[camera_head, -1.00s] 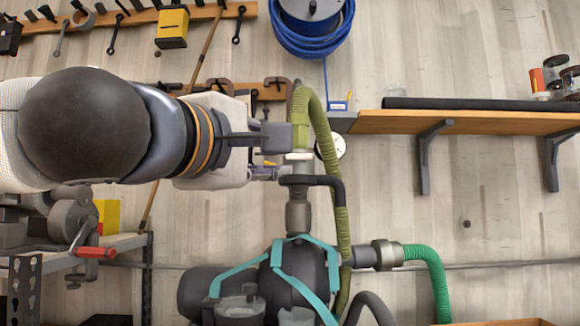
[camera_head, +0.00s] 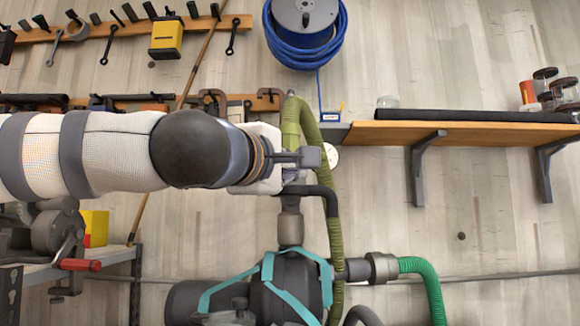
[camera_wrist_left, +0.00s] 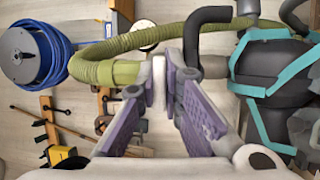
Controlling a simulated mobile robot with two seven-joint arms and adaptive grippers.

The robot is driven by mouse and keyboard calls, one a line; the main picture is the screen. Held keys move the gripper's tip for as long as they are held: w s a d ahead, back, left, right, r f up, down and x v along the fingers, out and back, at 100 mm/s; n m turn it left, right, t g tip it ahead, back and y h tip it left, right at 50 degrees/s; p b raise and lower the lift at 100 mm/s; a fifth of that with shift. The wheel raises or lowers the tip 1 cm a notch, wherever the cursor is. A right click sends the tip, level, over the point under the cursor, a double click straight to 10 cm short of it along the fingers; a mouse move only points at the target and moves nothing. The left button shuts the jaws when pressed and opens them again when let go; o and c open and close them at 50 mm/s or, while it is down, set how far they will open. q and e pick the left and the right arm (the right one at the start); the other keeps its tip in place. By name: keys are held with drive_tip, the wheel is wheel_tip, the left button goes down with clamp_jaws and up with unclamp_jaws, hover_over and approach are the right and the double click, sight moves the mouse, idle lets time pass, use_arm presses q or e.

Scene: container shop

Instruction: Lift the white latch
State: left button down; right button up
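The white latch (camera_wrist_left: 158,82) shows in the left wrist view as a narrow upright white piece. It stands in front of the olive hose. My left gripper (camera_wrist_left: 158,92) has its purple fingers drawn together with the white latch between their tips, and no clear gap shows on either side. In the head view my left gripper (camera_head: 300,162) is at the top of the grey pipe of the pump, beside the olive hose. The latch there is mostly hidden behind the fingers. My right gripper is in neither view.
The olive hose (camera_head: 335,215) runs close by the fingers. A dark bent pipe (camera_head: 325,193) and the black pump (camera_head: 290,290) with teal straps lie below. A wooden shelf (camera_head: 460,130) is at the right; a blue cable reel (camera_head: 306,30) hangs above.

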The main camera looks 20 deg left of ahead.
use_arm(q)
drive_tip(key=shift+s+r+g+p, duration=0.3)
drive_tip(key=shift+s+r+p, duration=0.1)
drive_tip(key=shift+r, duration=0.2)
drive_tip(key=shift+w+r+n+y, duration=0.1)
drive_tip(key=shift+w+n+y, duration=0.05)
drive_tip(key=shift+n+y, duration=0.2)
drive_tip(key=shift+w+g, duration=0.3)
drive_tip(key=shift+g, duration=0.2)
drive_tip(key=shift+s+g, duration=0.1)
drive_tip(key=shift+g, duration=0.3)
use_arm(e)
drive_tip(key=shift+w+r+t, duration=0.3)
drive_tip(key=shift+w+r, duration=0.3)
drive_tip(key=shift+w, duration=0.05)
use_arm(q)
drive_tip(key=c, duration=1.7)
unclamp_jaws()
